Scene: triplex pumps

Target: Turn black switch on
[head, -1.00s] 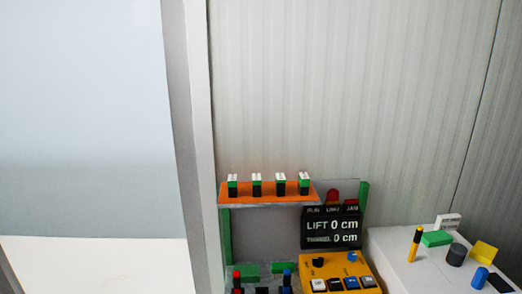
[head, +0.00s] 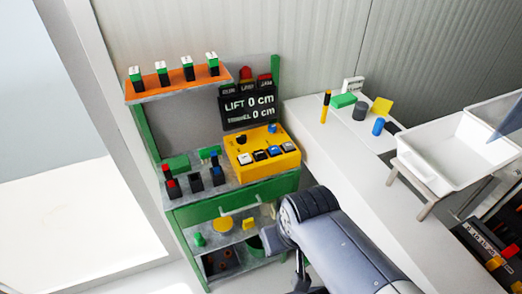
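A yellow control box (head: 262,151) stands on the green workbench in the head view. A small black switch (head: 241,139) sits at the upper left of its top face. I cannot tell its setting. A blue knob (head: 272,128) is to its right, and a row of square push buttons (head: 261,155) runs along the front. My arm reaches in from the lower right, its bent joint below and right of the box. Dark parts that may be my gripper (head: 302,277) hang below that joint, away from the switch. Its fingers do not show clearly.
A black display (head: 248,107) reads LIFT 0 cm behind the box. Red, black and blue sticks in holders (head: 195,182) stand to its left. An orange shelf (head: 180,84) holds several green-and-white pieces. A white table (head: 325,146) with small objects and a white tray (head: 445,150) are right.

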